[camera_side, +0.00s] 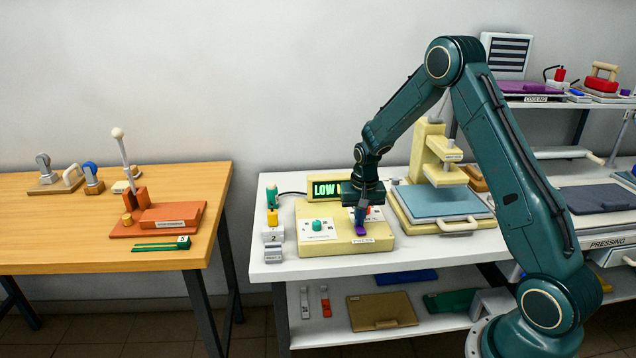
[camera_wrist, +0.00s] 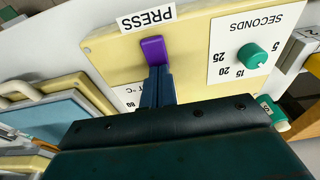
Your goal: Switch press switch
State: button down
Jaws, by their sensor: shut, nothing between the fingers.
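The press switch is a small purple rocker (camera_wrist: 153,49) beside the PRESS label (camera_wrist: 146,18) on a cream control box (camera_side: 342,241). In the side view the purple switch (camera_side: 360,230) shows just under my gripper. My gripper (camera_side: 361,222) points down over the box with its fingers closed and empty. In the wrist view the closed fingertips (camera_wrist: 158,72) are right at the switch's edge and overlap its lower part. I cannot tell whether they touch it. The display (camera_side: 327,188) behind the box reads "LOW" and is partly hidden by my gripper.
A green seconds knob (camera_wrist: 252,56) sits on the same box; it also shows in the side view (camera_side: 317,225). A cream press with a blue pad (camera_side: 440,202) stands to the right. Small bottles and blocks (camera_side: 272,225) stand left of the box. A wooden table (camera_side: 60,238) is further left.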

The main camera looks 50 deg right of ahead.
aim_at(361, 230)
jog(key=shift+s+a+f, duration=0.15)
jog(key=shift+f, duration=0.05)
dwell(0.4)
jog(key=shift+s+a+r, duration=0.15)
jog(key=shift+r, duration=2.35)
jog(key=shift+r, duration=0.45)
notch_tip(361, 230, up, 13)
jog(key=s+a, duration=0.1)
jog(key=shift+s+a, duration=0.15)
jog(key=shift+a, duration=0.05)
